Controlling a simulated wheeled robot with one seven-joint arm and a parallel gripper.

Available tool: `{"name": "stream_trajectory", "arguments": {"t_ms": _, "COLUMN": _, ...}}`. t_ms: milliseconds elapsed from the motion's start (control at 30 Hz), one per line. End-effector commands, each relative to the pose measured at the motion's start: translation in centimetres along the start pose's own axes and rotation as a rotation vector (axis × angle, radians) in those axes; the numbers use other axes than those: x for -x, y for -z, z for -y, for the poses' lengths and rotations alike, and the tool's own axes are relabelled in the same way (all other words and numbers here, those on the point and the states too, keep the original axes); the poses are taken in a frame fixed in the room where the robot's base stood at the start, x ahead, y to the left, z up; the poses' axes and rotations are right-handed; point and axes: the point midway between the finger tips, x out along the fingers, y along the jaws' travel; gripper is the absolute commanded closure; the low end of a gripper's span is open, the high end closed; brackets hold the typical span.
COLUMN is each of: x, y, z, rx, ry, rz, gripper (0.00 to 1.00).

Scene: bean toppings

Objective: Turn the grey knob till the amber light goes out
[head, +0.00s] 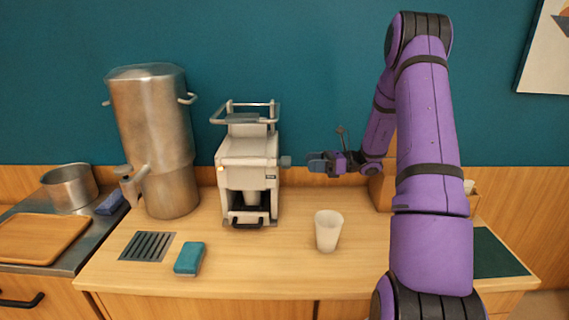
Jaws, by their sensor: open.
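The coffee machine (248,150) stands on the counter against the teal wall, pale and boxy with a metal rail on top. A small grey knob (286,161) sticks out of its right side. A small amber light (221,169) glows at the left edge of its front. My gripper (311,163) is open, just right of the knob, with its fingers pointing left at about the knob's height. A small gap seems to show between fingertips and knob. How the fingers line up with it in depth is hard to tell.
A translucent cup (328,231) stands in front of my gripper. A large metal urn (155,140) is left of the machine. A blue-green sponge (189,259) and a drain grate (147,246) lie at the front left. A wooden box (381,190) is partly hidden behind my arm.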

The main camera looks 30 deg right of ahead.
Motion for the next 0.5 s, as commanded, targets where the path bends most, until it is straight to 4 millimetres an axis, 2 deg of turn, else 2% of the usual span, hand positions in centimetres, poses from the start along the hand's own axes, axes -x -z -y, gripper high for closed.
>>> {"name": "stream_trajectory", "arguments": {"t_ms": 100, "x": -2.3, "y": 0.0, "z": -0.1, "rx": 0.000, "ry": -0.004, "rz": -0.001, "gripper": 0.31}}
{"name": "stream_trajectory", "arguments": {"t_ms": 300, "x": -5.7, "y": 0.0, "z": -0.1, "rx": 0.000, "ry": -0.002, "rz": -0.001, "gripper": 0.31}}
{"name": "stream_trajectory", "arguments": {"t_ms": 500, "x": -7.8, "y": 0.0, "z": -0.1, "rx": 0.000, "ry": -0.001, "rz": -0.001, "gripper": 0.31}}
